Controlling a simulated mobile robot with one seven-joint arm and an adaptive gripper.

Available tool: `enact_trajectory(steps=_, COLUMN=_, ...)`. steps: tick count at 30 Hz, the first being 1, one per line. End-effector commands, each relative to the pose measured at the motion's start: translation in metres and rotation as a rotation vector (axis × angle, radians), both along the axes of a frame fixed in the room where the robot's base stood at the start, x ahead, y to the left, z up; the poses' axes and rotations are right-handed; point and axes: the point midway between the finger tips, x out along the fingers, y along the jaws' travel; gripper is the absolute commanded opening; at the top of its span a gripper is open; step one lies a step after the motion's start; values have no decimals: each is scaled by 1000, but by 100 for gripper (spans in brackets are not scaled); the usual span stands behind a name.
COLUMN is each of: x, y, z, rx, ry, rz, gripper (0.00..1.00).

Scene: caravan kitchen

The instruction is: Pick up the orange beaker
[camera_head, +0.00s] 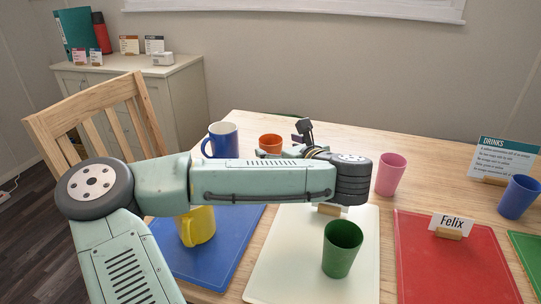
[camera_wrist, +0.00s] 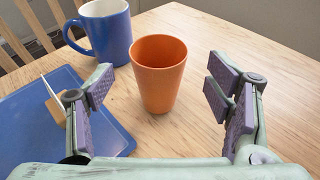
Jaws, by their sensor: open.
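The orange beaker (camera_wrist: 159,78) stands upright on the wooden table in the wrist view, centred a little ahead of and between my fingers. In the head view only the upper part of the orange beaker (camera_head: 270,143) shows behind my arm. My gripper (camera_wrist: 162,108) is open and empty, with a purple-padded finger on each side. The beaker is apart from both fingers. In the head view my gripper (camera_head: 283,146) is partly hidden behind my arm, close to the beaker.
A blue mug (camera_wrist: 107,32) stands just left of the beaker, beside the blue mat (camera_wrist: 100,135). A yellow mug (camera_head: 197,227), green beaker (camera_head: 341,250), pink beaker (camera_head: 390,174) and blue beaker (camera_head: 518,197) stand elsewhere. Bare table (camera_wrist: 225,42) lies right of the orange beaker.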

Motion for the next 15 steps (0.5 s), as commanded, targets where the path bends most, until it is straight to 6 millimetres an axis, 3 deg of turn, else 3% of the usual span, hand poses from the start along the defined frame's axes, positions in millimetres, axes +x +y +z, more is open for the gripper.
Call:
enact_trajectory(steps=7, x=31, y=18, z=-6, rx=0, ry=0, rz=3, gripper=73)
enact_trajectory(steps=15, x=40, y=22, z=-10, rx=0, ry=0, rz=1, gripper=73)
